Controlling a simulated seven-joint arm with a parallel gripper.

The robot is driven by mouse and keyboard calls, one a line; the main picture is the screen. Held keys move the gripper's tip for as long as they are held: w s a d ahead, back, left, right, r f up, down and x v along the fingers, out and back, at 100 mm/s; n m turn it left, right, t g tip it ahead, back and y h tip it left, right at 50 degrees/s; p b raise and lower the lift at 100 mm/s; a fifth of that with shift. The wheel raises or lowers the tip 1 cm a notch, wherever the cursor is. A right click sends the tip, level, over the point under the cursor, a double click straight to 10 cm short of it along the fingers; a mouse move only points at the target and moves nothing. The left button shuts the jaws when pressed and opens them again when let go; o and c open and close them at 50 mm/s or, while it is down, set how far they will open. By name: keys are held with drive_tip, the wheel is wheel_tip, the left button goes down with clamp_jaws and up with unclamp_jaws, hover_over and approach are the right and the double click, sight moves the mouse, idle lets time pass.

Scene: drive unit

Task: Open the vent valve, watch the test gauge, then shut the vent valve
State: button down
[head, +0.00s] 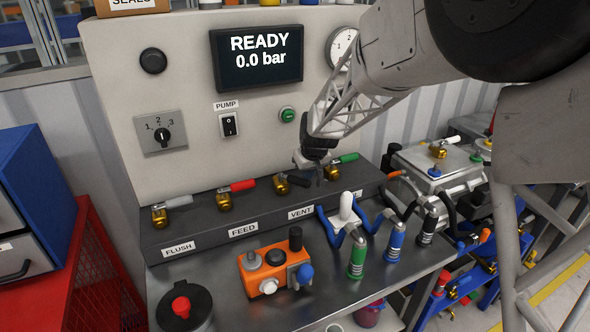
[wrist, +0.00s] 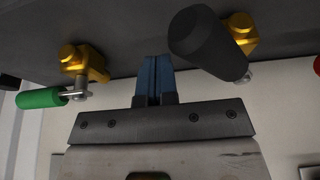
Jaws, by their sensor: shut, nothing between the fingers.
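The vent valve (head: 282,187) is a brass valve with a black lever, behind the VENT label on the dark manifold. In the wrist view the black lever (wrist: 207,42) looms large, right of my fingers. My gripper (head: 320,181) is shut and empty, between the black lever and the green-handled valve (head: 334,172). Its blue fingers (wrist: 153,78) show together in the wrist view; I cannot tell whether they touch the lever. A round white dial (head: 341,47), perhaps the test gauge, is partly hidden by my arm.
The display (head: 257,56) reads READY, 0.0 bar. The grey-handled flush valve (head: 160,214) and red-handled feed valve (head: 224,200) stand to the left. An orange block (head: 268,275) and coloured hose fittings (head: 357,258) stand on the bench in front of the manifold.

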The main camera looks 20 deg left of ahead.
drive_tip(key=v, duration=0.7)
drive_tip(key=shift+w+a+r, duration=0.2)
drive_tip(key=shift+w+r, duration=0.05)
drive_tip(key=shift+r, duration=0.3)
idle(0.3)
